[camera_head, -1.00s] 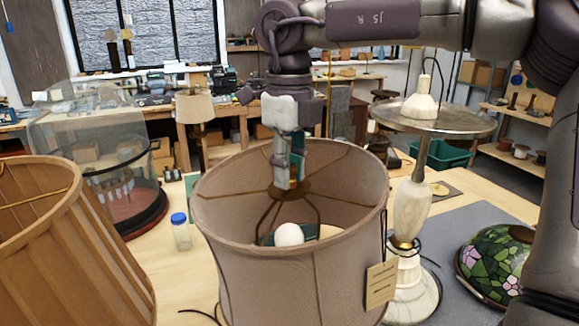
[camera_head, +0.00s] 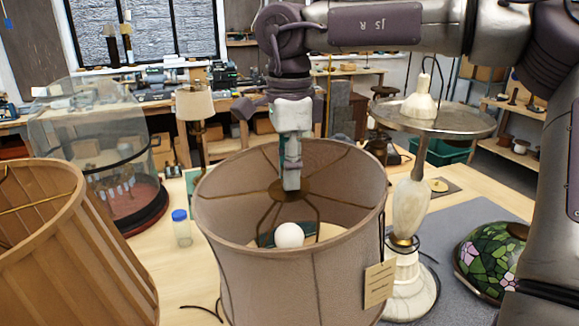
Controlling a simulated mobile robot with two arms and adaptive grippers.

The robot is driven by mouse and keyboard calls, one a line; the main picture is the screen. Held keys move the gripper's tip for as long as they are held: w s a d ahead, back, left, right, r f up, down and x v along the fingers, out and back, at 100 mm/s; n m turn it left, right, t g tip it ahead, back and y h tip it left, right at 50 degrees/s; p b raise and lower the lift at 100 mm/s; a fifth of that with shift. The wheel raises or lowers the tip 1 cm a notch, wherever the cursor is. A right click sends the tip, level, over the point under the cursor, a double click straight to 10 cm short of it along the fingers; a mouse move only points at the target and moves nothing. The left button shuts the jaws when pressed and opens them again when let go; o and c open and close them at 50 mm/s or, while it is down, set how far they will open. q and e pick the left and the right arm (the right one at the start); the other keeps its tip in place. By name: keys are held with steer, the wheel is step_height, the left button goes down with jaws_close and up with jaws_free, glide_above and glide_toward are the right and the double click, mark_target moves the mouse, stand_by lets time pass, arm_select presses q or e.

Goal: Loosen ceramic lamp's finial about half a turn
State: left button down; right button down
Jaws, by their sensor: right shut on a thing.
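The ceramic lamp's greyish drum shade (camera_head: 300,275) stands in the middle of the view, with a paper tag (camera_head: 379,283) on its right side. Inside it are the spider frame with its round hub (camera_head: 291,189) and a white bulb (camera_head: 289,235). My right gripper (camera_head: 291,182) points straight down into the shade's top, its fingertips at the hub. It is shut on the finial, which the fingers hide. The lamp's body is hidden by the shade. My left gripper is not in view.
A pleated tan shade (camera_head: 75,245) stands close at left. A blue-capped jar (camera_head: 181,228) and a glass dome (camera_head: 95,130) are behind it. A pale stone lamp with a round metal tray (camera_head: 436,121) and a stained-glass shade (camera_head: 492,260) stand at right.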

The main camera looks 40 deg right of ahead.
steer(key=shift+r+n, duration=0.1)
steer(key=shift+n, duration=0.4)
stand_by(0.3)
steer(key=c, duration=0.9)
jaws_free()
step_height(320, 180, up, 12)
steer(key=shift+f, duration=0.1)
